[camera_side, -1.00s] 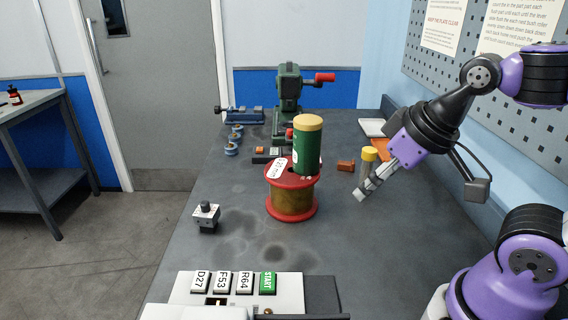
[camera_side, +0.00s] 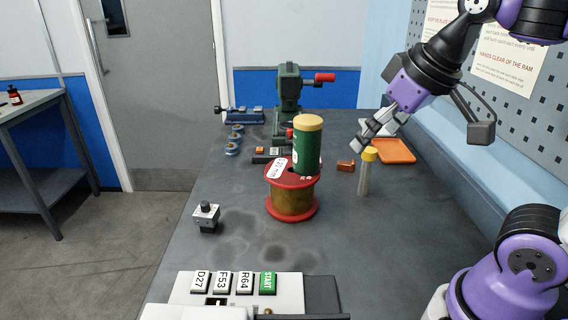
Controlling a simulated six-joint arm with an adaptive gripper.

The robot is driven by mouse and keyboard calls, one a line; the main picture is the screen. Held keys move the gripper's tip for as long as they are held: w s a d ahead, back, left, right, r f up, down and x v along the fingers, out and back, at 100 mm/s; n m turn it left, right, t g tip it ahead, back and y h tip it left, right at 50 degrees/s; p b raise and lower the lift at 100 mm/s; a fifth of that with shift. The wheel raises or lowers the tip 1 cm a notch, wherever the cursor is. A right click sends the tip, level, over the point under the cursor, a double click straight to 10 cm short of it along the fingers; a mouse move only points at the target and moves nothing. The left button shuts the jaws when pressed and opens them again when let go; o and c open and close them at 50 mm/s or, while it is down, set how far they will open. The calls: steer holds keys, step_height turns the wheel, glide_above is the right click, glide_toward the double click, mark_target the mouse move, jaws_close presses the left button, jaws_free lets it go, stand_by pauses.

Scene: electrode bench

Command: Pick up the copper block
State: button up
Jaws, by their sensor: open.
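A small copper-coloured block (camera_side: 346,165) lies on the grey bench, right of the green can and left of the yellow-capped vial. It looks like the copper block. My gripper (camera_side: 361,144) is open and above the bench, its fingertips pointing down and left. In the picture they are just above and right of the block, apart from it. I see nothing between the fingers. A smaller orange piece (camera_side: 260,150) sits on a dark fixture farther left.
A yellow-capped vial (camera_side: 367,173) stands close to the block, below my gripper in the picture. A green can (camera_side: 307,150) stands on a red-flanged spool (camera_side: 292,200). An orange tray (camera_side: 396,151) and a green press (camera_side: 288,92) are farther back.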

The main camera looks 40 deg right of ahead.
steer(key=w+d+r+m+h, duration=0.2)
steer(key=w+d+r+m, duration=0.1)
steer(key=w+d, duration=0.35)
steer(key=m+g+h, duration=0.1)
steer(key=m+g, duration=0.2)
steer(key=m, duration=0.5)
glide_above(346, 164)
steer(key=s+a, duration=0.2)
steer(key=a, duration=0.1)
steer(key=f, duration=2.1)
steer(key=shift+w+d+f, duration=0.1)
steer(key=shift+d+f, duration=0.05)
steer(key=shift+d, duration=0.1)
steer(key=x, duration=0.5)
steer(key=shift+w+d+f, duration=0.2)
steer(key=shift+w+d, duration=0.1)
steer(key=shift+d, duration=0.2)
steer(key=shift+h, duration=0.3)
steer(key=c, duration=1.5)
